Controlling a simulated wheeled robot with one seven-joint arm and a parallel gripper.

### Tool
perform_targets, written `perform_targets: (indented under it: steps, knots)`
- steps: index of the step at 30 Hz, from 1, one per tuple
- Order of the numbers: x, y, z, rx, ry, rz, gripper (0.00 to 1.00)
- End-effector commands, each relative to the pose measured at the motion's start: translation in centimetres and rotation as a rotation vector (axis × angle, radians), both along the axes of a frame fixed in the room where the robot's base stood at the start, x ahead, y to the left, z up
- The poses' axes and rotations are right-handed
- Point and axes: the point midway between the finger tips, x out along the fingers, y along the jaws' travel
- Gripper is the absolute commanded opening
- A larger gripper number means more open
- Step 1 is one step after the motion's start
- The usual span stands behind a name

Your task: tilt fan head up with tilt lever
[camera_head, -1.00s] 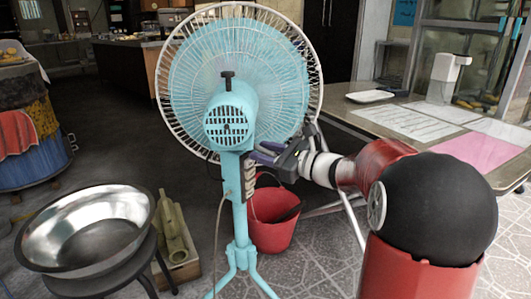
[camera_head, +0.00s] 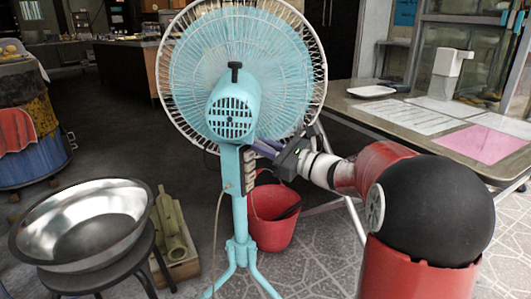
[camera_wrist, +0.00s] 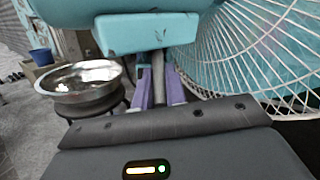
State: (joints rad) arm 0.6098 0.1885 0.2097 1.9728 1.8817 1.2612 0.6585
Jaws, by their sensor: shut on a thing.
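The light-blue fan head (camera_head: 232,106) stands on its blue post (camera_head: 239,205) with its motor's rear vent facing me and its round wire cage beyond. My gripper (camera_head: 266,148) reaches in from the right, just below the motor housing and beside the top of the post. In the wrist view, the purple fingers of my gripper (camera_wrist: 160,88) are shut on a grey rod, which looks like the tilt lever (camera_wrist: 158,72), under the blue housing (camera_wrist: 131,33). The lever is hidden in the head view. The white cage (camera_wrist: 262,60) is close on the right.
A metal bowl (camera_head: 85,220) sits on a dark stool at left. A red bucket (camera_head: 270,230) stands behind the post. A table (camera_head: 385,119) with papers is behind my arm. A power cord hangs beside the post.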

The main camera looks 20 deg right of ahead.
Motion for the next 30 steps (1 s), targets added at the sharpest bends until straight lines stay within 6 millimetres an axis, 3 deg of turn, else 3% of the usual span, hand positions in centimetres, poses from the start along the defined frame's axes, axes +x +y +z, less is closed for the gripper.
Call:
perform_targets:
  steps: [8,9,14,23,30]
  knots:
    - [0.0,0.0,-0.1,0.002,-0.002,0.001,0.00]
    - [0.0,0.0,-0.1,0.002,-0.002,0.001,0.16]
    - [0.0,0.0,-0.1,0.002,-0.002,0.001,0.35]
    - [-0.2,-0.2,-0.1,0.002,-0.002,0.000,0.35]
    - [-2.6,-2.5,-0.4,0.001,-0.002,-0.004,0.35]
